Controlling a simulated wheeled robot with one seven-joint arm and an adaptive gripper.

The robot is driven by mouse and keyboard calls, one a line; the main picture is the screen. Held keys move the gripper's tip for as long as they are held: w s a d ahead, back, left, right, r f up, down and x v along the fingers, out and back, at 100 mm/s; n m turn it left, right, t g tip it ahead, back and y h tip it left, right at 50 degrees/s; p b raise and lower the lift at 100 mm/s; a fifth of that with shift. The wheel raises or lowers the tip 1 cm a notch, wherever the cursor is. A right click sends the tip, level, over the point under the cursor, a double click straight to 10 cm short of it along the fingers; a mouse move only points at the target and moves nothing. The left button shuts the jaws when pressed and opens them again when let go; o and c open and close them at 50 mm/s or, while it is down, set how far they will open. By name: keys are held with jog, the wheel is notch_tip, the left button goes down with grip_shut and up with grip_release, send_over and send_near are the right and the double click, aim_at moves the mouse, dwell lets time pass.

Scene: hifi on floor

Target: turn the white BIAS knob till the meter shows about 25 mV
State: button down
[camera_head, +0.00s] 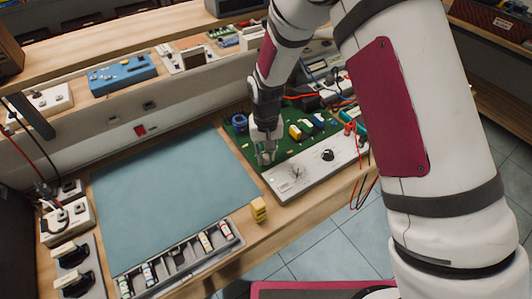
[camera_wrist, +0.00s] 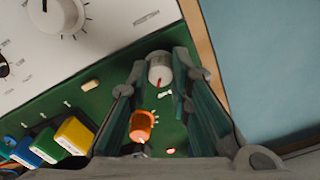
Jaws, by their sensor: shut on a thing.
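The small white knob (camera_wrist: 159,74) with a red pointer line stands on the green circuit board (camera_wrist: 105,102) in the wrist view. My gripper (camera_wrist: 160,70) has its fingertips on either side of this knob and is shut on it. The red line points down the picture, slightly left. I cannot read a BIAS label. In the head view my gripper (camera_head: 265,158) reaches down to the left front of the green board (camera_head: 285,133) and hides the knob. I cannot make out a meter reading in either view.
An orange part (camera_wrist: 143,126) stands on the board between my fingers. A white front panel (camera_head: 316,170) with a black knob (camera_head: 327,155) borders the board. A blue-grey mat (camera_head: 170,195), a yellow block (camera_head: 259,210) and a parts tray (camera_head: 180,255) lie to the left.

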aim_at(265, 156)
jog(key=shift+m, duration=0.3)
jog(key=c, duration=1.4)
grip_release()
jog(key=shift+a, duration=0.1)
jog(key=shift+c, duration=0.2)
notch_tip(265, 156, up, 12)
